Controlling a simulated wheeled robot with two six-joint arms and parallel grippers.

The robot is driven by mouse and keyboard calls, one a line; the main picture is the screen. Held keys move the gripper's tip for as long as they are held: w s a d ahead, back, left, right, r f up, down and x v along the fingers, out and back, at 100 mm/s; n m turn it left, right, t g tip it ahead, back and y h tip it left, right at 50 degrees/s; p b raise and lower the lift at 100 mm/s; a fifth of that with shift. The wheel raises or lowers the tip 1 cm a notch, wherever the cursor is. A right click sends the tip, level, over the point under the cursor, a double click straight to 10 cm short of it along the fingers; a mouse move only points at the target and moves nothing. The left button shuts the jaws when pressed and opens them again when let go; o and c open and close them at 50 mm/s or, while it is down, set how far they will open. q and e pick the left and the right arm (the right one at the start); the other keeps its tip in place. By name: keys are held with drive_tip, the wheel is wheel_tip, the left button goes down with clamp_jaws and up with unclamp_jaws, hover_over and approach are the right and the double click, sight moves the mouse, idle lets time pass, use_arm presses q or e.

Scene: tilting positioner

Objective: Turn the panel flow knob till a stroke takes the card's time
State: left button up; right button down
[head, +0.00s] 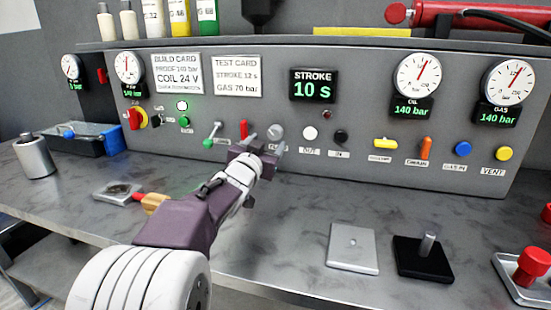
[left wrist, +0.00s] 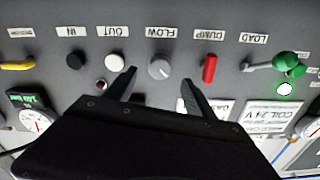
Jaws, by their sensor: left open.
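The grey round flow knob (head: 275,131) is on the panel, between the red dump handle (head: 243,129) and the white OUT button (head: 310,132). My left gripper (head: 262,155) is in front of the panel just below the knob. In the left wrist view the knob (left wrist: 159,69) shows between the tips of my open left gripper (left wrist: 158,78), with no visible contact. The test card (head: 237,77) reads stroke 12 s, gas 70 bar. The stroke display (head: 313,86) reads 10 s. My right gripper is not in view.
The black IN button (head: 340,136) is right of OUT. The green-tipped load lever (head: 212,136) is left of the dump handle. Oil (head: 411,109) and gas (head: 497,115) displays read 140 bar. A grey plate (head: 352,260) and black block (head: 410,260) lie on the bench.

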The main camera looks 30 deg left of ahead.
sight(274, 135)
use_arm(q)
drive_tip(key=x, duration=0.9)
drive_tip(key=shift+a+r, duration=0.1)
drive_tip(key=c, duration=1.4)
drive_tip(key=shift+o, duration=0.2)
drive_tip(key=shift+r+n+p, duration=0.15)
drive_tip(key=shift+n+p, duration=0.3)
drive_tip(key=shift+n, duration=0.15)
drive_tip(key=n+p, duration=0.3)
drive_tip(key=shift+n+p, duration=0.8)
drive_tip(key=shift+n, duration=0.3)
drive_tip(key=shift+n+p, duration=0.7)
drive_tip(key=shift+n, duration=0.4)
drive_tip(key=shift+f, duration=0.2)
